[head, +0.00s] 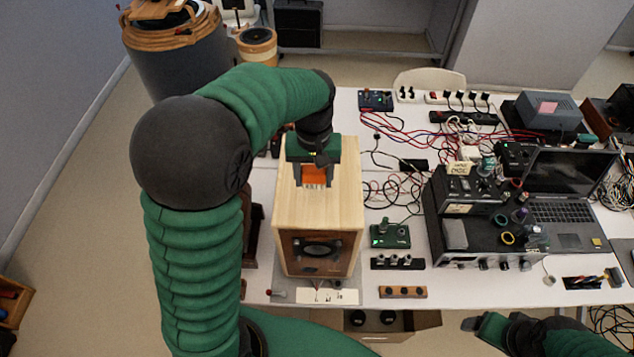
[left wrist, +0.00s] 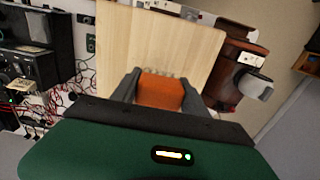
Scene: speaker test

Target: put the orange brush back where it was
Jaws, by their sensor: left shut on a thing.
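The orange brush (head: 314,174) is between the fingers of my left gripper (head: 314,178), which is shut on it. In the head view the gripper is over the top of the light wooden speaker box (head: 345,205). The left wrist view shows the orange brush (left wrist: 160,92) between the two dark fingers, with pale bristle tips against the wooden top (left wrist: 170,45). I cannot tell whether the bristles touch the wood. My right gripper (head: 485,328) is at the bottom right of the head view, and its fingers are not clear.
The white table (head: 350,120) holds cables, small green boards (head: 390,235), a black instrument (head: 480,220) and an open laptop (head: 565,215) right of the speaker. A dark drum with coiled rope (head: 185,65) stands at the back left. A cardboard box (head: 405,328) is below the front edge.

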